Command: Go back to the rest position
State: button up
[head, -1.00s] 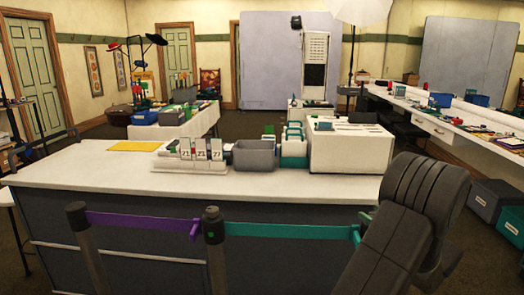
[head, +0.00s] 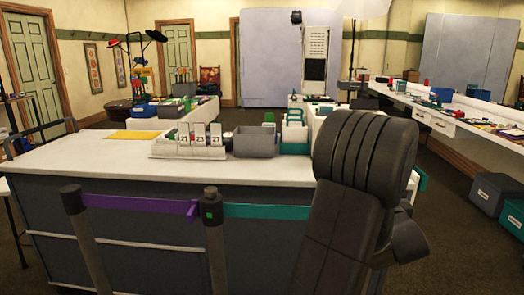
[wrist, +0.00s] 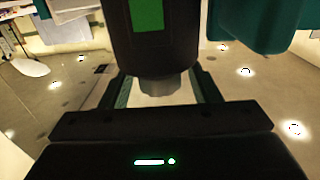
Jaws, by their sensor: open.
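A dark rounded thing with a green patch (wrist: 148,15) is past the fingertips at the top of that view. I cannot tell how far it is from them or whether it is part of me. In the head view my dark arm stands upright at right of centre, in front of the counter. The gripper itself is not visible there.
A white-topped counter (head: 75,167) crosses in front, holding a calendar rack (head: 190,150) and grey bin (head: 256,142). Two dark posts, including one with a green patch (head: 211,215), carry a purple belt (head: 135,205) and a teal belt (head: 265,211). Floor at right is open near bins (head: 492,192).

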jog(key=shift+a+m+g+h, duration=0.1)
jog(key=shift+m+g+h, duration=0.2)
jog(key=shift+m+h, duration=0.95)
jog(key=shift+r+m+g+h+p, duration=0.15)
jog(key=shift+m+g+h+p, duration=0.35)
jog(key=shift+h, duration=0.95)
jog(key=m+g+h+p, duration=0.2)
jog(key=m+h+p, duration=0.1)
jog(key=p, duration=0.4)
jog(key=shift+r+m+g+h, duration=0.1)
jog(key=shift+m+g+h, duration=0.3)
jog(key=shift+h, duration=0.5)
jog(key=shift+f+m+g+h+p, duration=0.25)
jog(key=shift+m+g+h+p, duration=0.2)
jog(key=shift+p, duration=0.5)
jog(key=shift+r, duration=0.1)
